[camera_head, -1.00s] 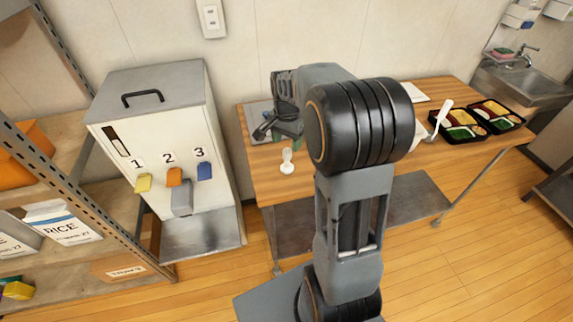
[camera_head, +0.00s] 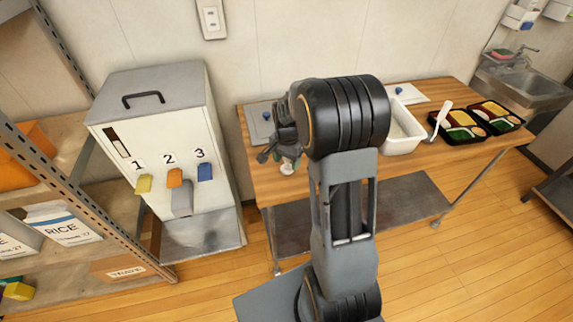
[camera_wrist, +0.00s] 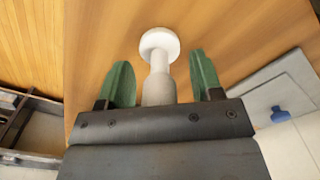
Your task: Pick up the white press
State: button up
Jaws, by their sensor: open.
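The white press (camera_wrist: 160,60) stands on the wooden table in the wrist view, with a round disc end and a narrow handle. In the head view only a small part of the press (camera_head: 287,168) shows below my gripper. My gripper (camera_wrist: 160,78) is open, with one green finger on each side of the press handle. Gaps show between the handle and both fingers. In the head view my gripper (camera_head: 278,158) is over the table's left part, and its fingers are partly hidden.
A grey lid with a blue knob (camera_head: 266,115) lies behind my gripper. A white container (camera_head: 402,146) stands to the right of my arm, with a white paddle and black bento trays (camera_head: 457,139) further right. A dispenser (camera_head: 150,130) stands left of the table (camera_head: 262,188).

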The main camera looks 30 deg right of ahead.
jog(key=c, duration=1.1)
jog(key=shift+r, duration=0.1)
